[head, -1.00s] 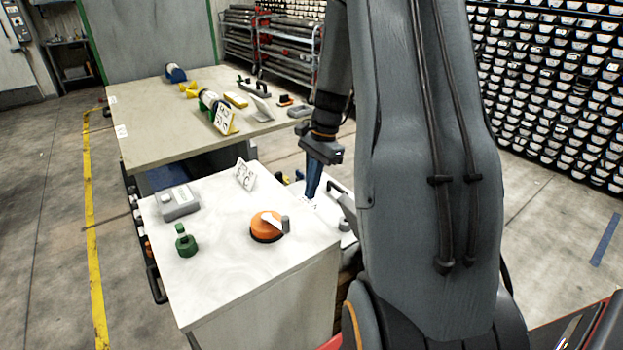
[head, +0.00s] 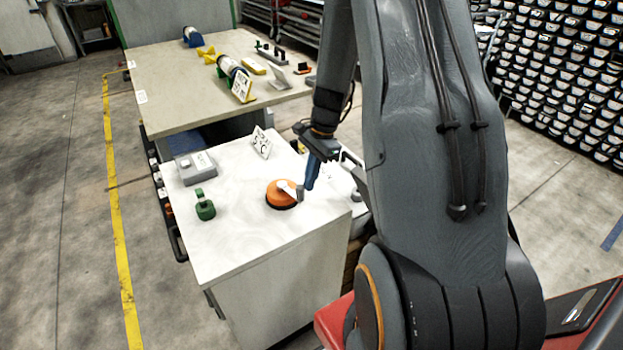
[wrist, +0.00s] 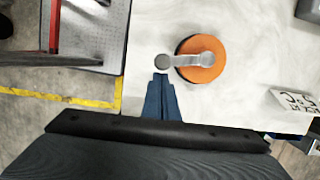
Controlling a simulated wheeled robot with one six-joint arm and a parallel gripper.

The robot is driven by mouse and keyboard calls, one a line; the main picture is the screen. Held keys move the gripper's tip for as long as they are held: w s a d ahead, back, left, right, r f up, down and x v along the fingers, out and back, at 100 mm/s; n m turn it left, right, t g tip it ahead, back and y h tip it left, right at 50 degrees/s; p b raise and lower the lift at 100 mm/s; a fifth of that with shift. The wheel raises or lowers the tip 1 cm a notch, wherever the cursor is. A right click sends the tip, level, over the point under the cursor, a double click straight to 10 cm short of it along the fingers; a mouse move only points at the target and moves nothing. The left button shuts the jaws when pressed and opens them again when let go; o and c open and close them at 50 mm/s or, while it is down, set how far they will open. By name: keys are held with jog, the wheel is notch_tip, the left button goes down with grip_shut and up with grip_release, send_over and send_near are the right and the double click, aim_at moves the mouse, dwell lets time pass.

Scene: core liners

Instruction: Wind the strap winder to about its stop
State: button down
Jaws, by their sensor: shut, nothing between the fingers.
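The strap winder is an orange round drum (head: 281,194) on a dark base, on the white cabinet top. Its grey crank arm (wrist: 190,60) lies across the drum and ends in a grey knob (wrist: 165,62), which points left in the wrist view. In the head view the knob (head: 300,192) is on the drum's right side. My gripper (wrist: 160,76) has its blue fingers together and empty, with the tips just below the knob in the wrist view. In the head view my gripper (head: 310,185) is beside the knob. I cannot tell whether they touch.
A green knobbed object (head: 205,207) and a grey box (head: 195,167) stand left on the white top (head: 235,235). A white sign (head: 262,142) stands behind. A larger table (head: 170,100) with several items lies beyond. The near part of the white top is clear.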

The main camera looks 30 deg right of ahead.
jog(key=shift+s+a+m+p, duration=0.35)
jog(key=shift+a+m+p, duration=0.25)
jog(key=shift+m, duration=0.2)
jog(key=shift+d, duration=0.15)
jog(key=d+r+b, duration=0.2)
jog(key=d+r, duration=0.4)
jog(key=r, duration=0.3)
jog(key=shift+s+r, duration=0.25)
jog(key=shift+r, duration=0.1)
